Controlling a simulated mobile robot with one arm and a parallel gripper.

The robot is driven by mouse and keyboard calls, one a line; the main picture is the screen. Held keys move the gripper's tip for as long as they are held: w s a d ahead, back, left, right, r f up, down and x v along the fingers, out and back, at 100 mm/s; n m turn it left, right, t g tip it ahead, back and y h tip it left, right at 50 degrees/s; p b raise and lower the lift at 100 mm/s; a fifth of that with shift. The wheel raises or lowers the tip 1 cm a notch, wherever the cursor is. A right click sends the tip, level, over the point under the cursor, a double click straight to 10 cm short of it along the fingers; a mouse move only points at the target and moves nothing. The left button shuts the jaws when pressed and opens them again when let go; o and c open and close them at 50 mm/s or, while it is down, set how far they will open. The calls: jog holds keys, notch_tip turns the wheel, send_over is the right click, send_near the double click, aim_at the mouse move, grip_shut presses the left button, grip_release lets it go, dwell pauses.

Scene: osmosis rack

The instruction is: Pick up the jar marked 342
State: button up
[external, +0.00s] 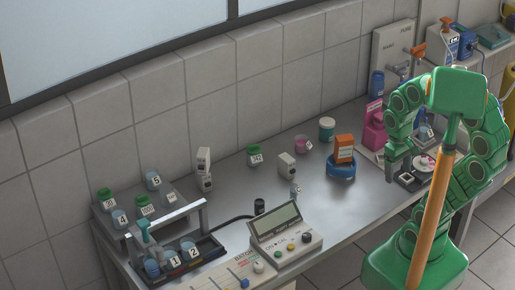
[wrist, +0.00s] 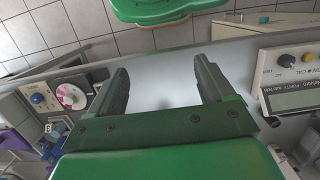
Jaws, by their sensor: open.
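A small white jar with a green lid (external: 254,156) stands upright on the bench near the wall, left of centre in the external view. Its small label seems to read 342. Two other green-lidded jars stand on the rack at left, one of them (external: 107,200) at its back corner. My gripper (external: 399,163) is over the right part of the bench, well to the right of the jar and apart from it. In the wrist view its two fingers (wrist: 160,75) are spread with nothing between them. The jar does not show in the wrist view.
The console (external: 285,235) with a display stands at the front of the bench. A blue dish with an orange box (external: 344,149), a pink-labelled jar (external: 303,144) and a white-and-grey block (external: 287,166) lie between gripper and jar. Bare bench surrounds the jar.

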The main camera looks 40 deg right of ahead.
jog(key=shift+r, duration=0.1)
jog(key=w+a+m+y, duration=0.5)
jog(key=w+a, duration=0.3)
jog(key=w, duration=0.6)
jog(key=w+a+m+y, duration=0.4)
jog(key=w+a, duration=0.4)
jog(key=w, duration=0.6)
jog(key=m+t+y, duration=0.4)
jog(key=m+t, duration=0.1)
jog(key=m, duration=0.7)
send_near(253, 145)
jog(key=shift+x, duration=5)
jog(key=shift+d, duration=0.1)
jog(key=c, duration=1.4)
jog(key=shift+c, duration=0.3)
